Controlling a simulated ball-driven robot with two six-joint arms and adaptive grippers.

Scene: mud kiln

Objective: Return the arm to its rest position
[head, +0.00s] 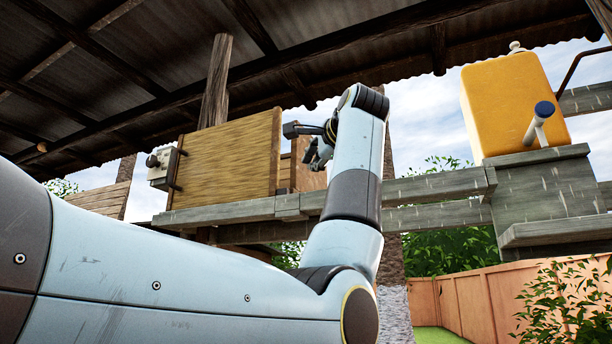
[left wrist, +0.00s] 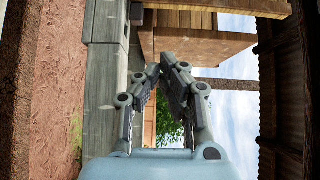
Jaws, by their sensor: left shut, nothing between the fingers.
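My left arm, pale blue and dark grey, comes in from the left of the head view and bends upward near the middle. My left gripper (head: 318,152) is at its upper end, partly hidden behind the forearm, in front of a wooden board. In the left wrist view the left gripper (left wrist: 163,72) shows with its fingertips together and nothing between them. My right gripper is in neither view.
A wooden board (head: 230,155) with a grey box (head: 162,169) at its left edge stands on a weathered beam (head: 235,213). A yellow container (head: 513,103) with a blue-capped handle stands on a grey ledge (head: 545,156) at right. A corrugated roof hangs above.

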